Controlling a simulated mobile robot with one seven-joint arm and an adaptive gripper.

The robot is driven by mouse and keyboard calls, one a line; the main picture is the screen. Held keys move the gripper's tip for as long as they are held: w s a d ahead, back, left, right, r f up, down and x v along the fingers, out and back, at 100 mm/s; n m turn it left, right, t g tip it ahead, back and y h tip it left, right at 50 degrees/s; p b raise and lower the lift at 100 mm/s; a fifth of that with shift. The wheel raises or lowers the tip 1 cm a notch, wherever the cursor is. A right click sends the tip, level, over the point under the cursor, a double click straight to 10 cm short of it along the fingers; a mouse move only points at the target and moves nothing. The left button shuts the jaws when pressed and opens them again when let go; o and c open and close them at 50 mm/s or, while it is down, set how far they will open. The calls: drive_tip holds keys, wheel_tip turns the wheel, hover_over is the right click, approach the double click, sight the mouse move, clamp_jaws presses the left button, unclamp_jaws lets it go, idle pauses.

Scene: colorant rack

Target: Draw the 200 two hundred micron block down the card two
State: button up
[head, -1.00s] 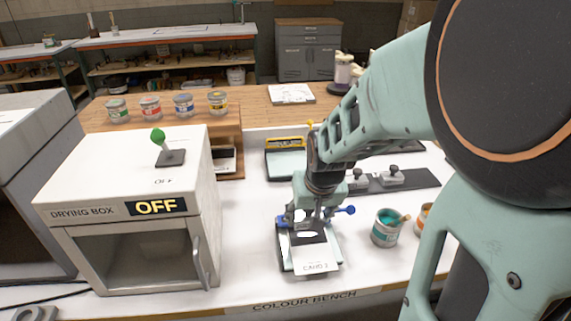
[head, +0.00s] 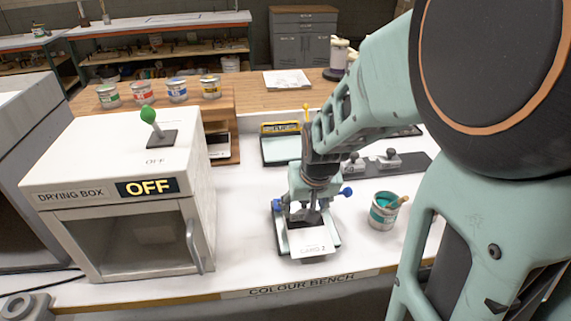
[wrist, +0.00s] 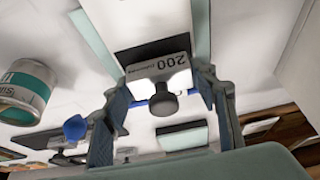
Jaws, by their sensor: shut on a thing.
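Card two (head: 312,247) lies on a pale draw-down plate (head: 333,241) at the front of the colour bench, its white label end toward the front edge. The 200 micron block (wrist: 158,68), with its printed label and a dark round knob (wrist: 162,101), shows in the wrist view over the card's black area (wrist: 152,48). My gripper (wrist: 165,102) has one finger on each side of the block and is shut on it. In the head view my gripper (head: 310,212) is low over the card and mostly hides the block.
An open can of teal paint (head: 384,211) with a stick stands right of the plate. The drying box (head: 120,205), reading OFF, stands left. A dark strip with knobbed blocks (head: 390,163) and another plate (head: 284,150) lie behind. Several paint cans (head: 177,91) line the back shelf.

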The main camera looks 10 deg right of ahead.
sight(307, 231)
drive_tip(key=shift+f+b, duration=0.35)
idle(0.3)
drive_tip(key=shift+s, duration=0.1)
drive_tip(key=shift+s+r, duration=0.1)
drive_tip(key=shift+s, duration=0.55)
drive_tip(key=shift+s, duration=0.15)
drive_tip(key=shift+s, duration=0.7)
drive_tip(key=shift+s, duration=0.1)
drive_tip(key=shift+s+f, duration=0.2)
drive_tip(key=shift+s, duration=0.65)
